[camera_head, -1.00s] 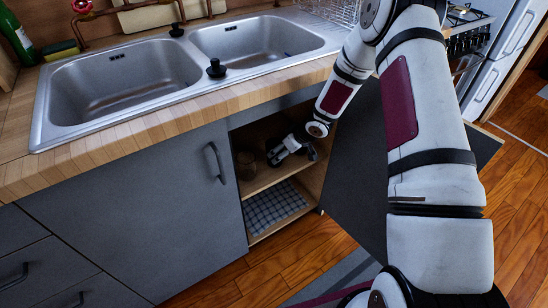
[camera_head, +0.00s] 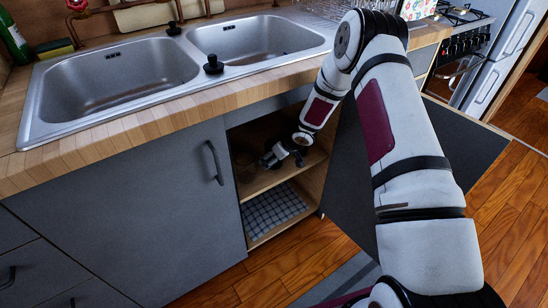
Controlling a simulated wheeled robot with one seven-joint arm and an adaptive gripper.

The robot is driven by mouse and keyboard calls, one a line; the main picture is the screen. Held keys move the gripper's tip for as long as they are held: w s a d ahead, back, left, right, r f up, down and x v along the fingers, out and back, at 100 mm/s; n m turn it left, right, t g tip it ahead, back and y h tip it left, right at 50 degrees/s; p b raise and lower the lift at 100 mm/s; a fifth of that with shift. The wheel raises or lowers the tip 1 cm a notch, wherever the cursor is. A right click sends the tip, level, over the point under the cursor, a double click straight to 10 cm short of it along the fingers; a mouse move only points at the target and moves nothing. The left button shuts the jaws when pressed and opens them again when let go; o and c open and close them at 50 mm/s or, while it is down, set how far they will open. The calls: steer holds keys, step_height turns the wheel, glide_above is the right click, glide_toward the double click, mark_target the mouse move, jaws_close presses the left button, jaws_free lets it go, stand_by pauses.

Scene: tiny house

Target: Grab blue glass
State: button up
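A dim, see-through glass (camera_head: 246,166) stands on the upper shelf of the open cabinet under the sink, at the left of the opening. It lies in shadow and its colour looks brownish; I cannot tell that it is blue. My gripper (camera_head: 267,159) is inside the cabinet above the same shelf, just right of the glass, with its fingers pointing left toward it. A small gap seems to lie between them. The fingers are small and dark, so their opening is unclear.
The shut grey door (camera_head: 135,205) borders the opening on the left, and the open door (camera_head: 350,185) stands on the right. The wooden counter (camera_head: 130,131) overhangs the opening. A checked cloth (camera_head: 270,212) lies on the lower shelf.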

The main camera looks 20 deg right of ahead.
steer(key=c, duration=1.3)
steer(key=shift+r, duration=0.1)
